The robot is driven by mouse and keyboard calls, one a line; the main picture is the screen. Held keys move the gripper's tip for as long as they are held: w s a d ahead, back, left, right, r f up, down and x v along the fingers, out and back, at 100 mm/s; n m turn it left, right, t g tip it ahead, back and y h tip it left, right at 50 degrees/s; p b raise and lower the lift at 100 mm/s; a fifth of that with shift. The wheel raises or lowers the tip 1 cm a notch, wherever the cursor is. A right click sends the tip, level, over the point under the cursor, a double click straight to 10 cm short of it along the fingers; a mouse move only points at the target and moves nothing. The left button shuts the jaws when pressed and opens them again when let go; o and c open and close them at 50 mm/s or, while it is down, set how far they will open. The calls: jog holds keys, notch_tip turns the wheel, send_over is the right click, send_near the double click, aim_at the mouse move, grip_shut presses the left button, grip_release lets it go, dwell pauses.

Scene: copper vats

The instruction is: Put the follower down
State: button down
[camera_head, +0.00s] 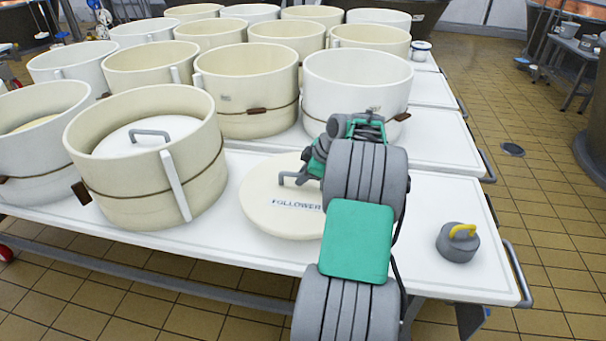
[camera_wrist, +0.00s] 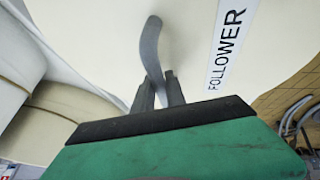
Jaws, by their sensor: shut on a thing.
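The follower (camera_head: 268,208) is a cream round disc with a grey handle and a label reading "FOLLOWER". In the head view it shows at the front of the white table, right of the front mould; my arm hides its right side. Whether it touches the table top is hard to tell. In the wrist view the follower (camera_wrist: 110,40) fills much of the picture, with its label (camera_wrist: 228,45) at the right. My gripper (camera_wrist: 160,88) is shut on the follower's grey handle (camera_wrist: 152,45).
A cream mould (camera_head: 150,210) with a white lid inside stands just left of the follower. Several more moulds fill the table behind. A grey weight (camera_head: 457,243) with a yellow handle sits at the right. The white table top (camera_head: 430,190) is bare around the weight.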

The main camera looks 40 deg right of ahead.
aim_at(303, 187)
jog(key=shift+w+f+b, duration=0.1)
jog(key=shift+f+b, duration=0.45)
jog(key=shift+f, duration=1.7)
jog(key=shift+d, duration=0.1)
jog(key=c, duration=1.8)
grip_release()
jog(key=shift+f, duration=0.25)
jog(key=o, duration=0.4)
jog(key=shift+o, duration=0.2)
jog(key=shift+r, duration=0.15)
